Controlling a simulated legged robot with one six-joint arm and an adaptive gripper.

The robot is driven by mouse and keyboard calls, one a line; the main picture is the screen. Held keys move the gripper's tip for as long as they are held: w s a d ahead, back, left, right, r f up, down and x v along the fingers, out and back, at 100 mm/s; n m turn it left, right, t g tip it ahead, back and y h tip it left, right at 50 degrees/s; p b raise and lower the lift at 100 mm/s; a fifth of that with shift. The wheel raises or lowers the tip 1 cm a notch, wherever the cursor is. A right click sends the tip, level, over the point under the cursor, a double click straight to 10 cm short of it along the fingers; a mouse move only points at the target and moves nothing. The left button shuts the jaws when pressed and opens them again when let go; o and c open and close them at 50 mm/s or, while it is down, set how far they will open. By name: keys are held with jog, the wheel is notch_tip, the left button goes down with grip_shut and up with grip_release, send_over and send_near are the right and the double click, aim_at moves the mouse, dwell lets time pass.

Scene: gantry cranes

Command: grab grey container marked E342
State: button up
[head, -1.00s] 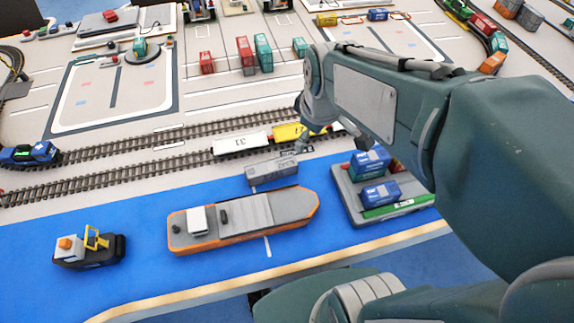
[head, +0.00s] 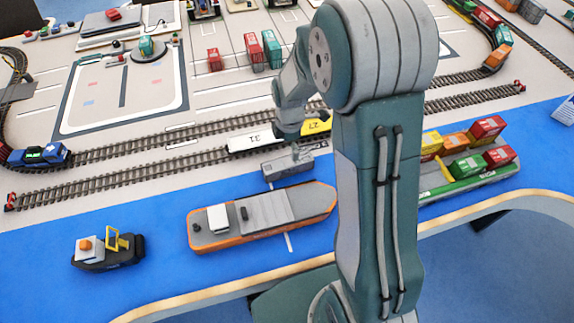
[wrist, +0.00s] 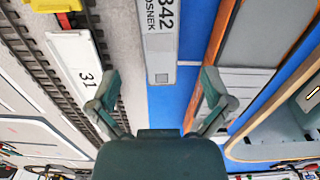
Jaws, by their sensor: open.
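The grey container (head: 288,164) lies on the quay edge beside the blue water, just behind the orange-hulled ship. In the wrist view its top (wrist: 162,45) shows "342" and part of a second word; the rest of the marking is cut off by the upper frame edge. My gripper (head: 294,142) hangs above the container in the head view. In the wrist view my gripper (wrist: 160,80) is open, with one finger to the left and one to the right of the container's line. Nothing is held, and I cannot tell the exact height gap.
The orange-hulled ship (head: 262,217) is close in front of the container. A white wagon (head: 255,142) marked 31 and a yellow one stand on the rails behind it. A barge (head: 470,181) with several coloured containers is at right, partly behind my arm. A small tug (head: 107,250) is at left.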

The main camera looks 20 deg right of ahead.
aim_at(288, 161)
notch_tip(288, 161, down, 3)
jog(key=shift+a+r, duration=0.15)
jog(key=shift+d+f, duration=0.2)
jog(key=shift+f, duration=0.45)
notch_tip(288, 161, down, 4)
jog(key=shift+a+r, duration=0.15)
jog(key=shift+r, duration=0.05)
jog(key=shift+a+f, duration=0.15)
jog(key=shift+f, duration=0.2)
jog(key=shift+a, duration=0.1)
jog(key=shift+c, duration=0.3)
jog(key=c, duration=1.2)
